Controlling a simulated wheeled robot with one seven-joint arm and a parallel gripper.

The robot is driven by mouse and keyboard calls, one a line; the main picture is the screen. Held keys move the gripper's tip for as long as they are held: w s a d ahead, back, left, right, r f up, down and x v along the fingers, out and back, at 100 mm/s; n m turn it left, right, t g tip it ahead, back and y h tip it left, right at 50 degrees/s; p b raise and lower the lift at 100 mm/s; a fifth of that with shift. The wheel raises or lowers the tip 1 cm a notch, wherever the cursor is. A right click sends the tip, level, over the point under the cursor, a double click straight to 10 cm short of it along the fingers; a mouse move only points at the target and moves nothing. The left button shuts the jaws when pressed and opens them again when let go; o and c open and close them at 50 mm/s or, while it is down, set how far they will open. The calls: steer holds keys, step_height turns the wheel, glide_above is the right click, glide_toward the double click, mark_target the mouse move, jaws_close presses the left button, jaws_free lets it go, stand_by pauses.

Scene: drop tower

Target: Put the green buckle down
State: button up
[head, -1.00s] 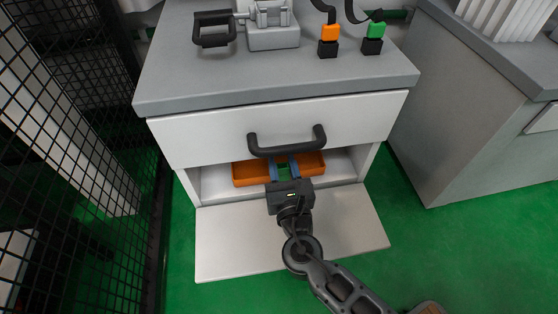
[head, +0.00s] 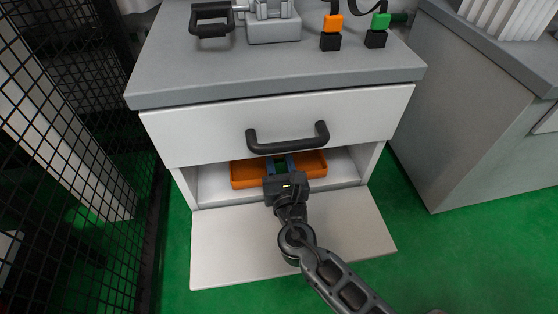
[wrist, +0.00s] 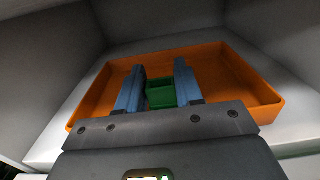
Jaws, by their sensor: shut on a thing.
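The green buckle (wrist: 161,95) sits between the two blue fingers of my gripper (wrist: 160,68) in the wrist view. The fingers are shut on it. The orange tray (wrist: 262,88) lies around and below the fingers and the buckle. I cannot tell whether the buckle touches the tray floor. In the head view, my gripper (head: 280,163) reaches into the open compartment under the drawer, over the orange tray (head: 243,175). The buckle is mostly hidden there by the fingers and wrist.
The drawer front (head: 360,116) with its dark handle (head: 288,147) is right above my gripper. A lowered white door panel (head: 220,250) lies in front of the compartment. On the worktop stand a grey vise (head: 272,28) and orange and green connectors. Black mesh fencing is at left.

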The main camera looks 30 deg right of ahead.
steer(key=shift+f, duration=0.2)
steer(key=o, duration=1)
steer(key=shift+r, duration=0.1)
steer(key=shift+r, duration=0.15)
steer(key=p+v, duration=0.3)
steer(key=v, duration=0.9)
steer(key=shift+r, duration=0.1)
